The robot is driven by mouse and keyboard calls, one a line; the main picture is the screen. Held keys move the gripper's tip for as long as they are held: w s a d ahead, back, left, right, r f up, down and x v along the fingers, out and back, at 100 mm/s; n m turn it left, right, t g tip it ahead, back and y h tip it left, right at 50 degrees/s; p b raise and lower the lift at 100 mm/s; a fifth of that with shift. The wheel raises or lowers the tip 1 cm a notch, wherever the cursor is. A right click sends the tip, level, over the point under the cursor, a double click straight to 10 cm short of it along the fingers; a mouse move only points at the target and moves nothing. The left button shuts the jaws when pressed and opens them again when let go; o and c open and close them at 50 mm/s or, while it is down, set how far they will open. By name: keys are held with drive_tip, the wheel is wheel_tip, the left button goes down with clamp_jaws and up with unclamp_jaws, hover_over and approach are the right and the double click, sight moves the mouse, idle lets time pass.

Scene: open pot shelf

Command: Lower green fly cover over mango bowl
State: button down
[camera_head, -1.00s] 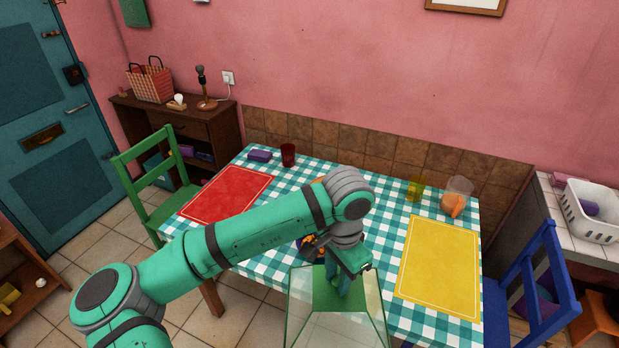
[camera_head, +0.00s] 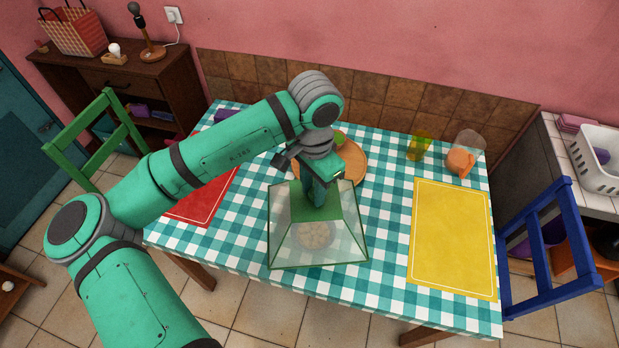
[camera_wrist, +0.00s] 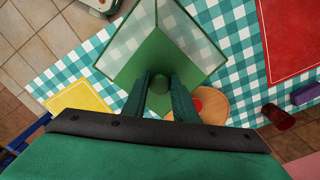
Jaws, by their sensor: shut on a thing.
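The green fly cover (camera_head: 296,212), with a green top and see-through sloping sides, hangs upright under my gripper (camera_head: 318,196) in the head view. My gripper is shut on its top knob. In the wrist view, the fingers of my gripper (camera_wrist: 160,84) close around the knob, with the cover (camera_wrist: 127,72) spreading out beyond. A pale round thing (camera_head: 315,235) shows dimly through the cover's front side. It may be a bowl, but I cannot make out mangoes. I cannot tell whether the cover's lower rim touches the table.
The checked table (camera_head: 382,255) holds a yellow mat (camera_head: 453,235) at right and a red mat (camera_head: 205,200) at left. A round wooden board (camera_head: 354,168) lies behind the cover. A yellow glass (camera_head: 419,147) and an orange thing (camera_head: 459,161) stand at back right. A blue chair (camera_head: 545,262) is at right.

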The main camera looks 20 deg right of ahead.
drive_tip(key=shift+f, duration=4.85)
drive_tip(key=shift+s+a, duration=0.1)
drive_tip(key=shift+a, duration=0.05)
drive_tip(key=shift+f, duration=0.35)
drive_tip(key=c, duration=1.4)
unclamp_jaws()
drive_tip(key=shift+o, duration=0.2)
wheel_tip(320, 180, up, 11)
drive_tip(key=shift+f, duration=0.1)
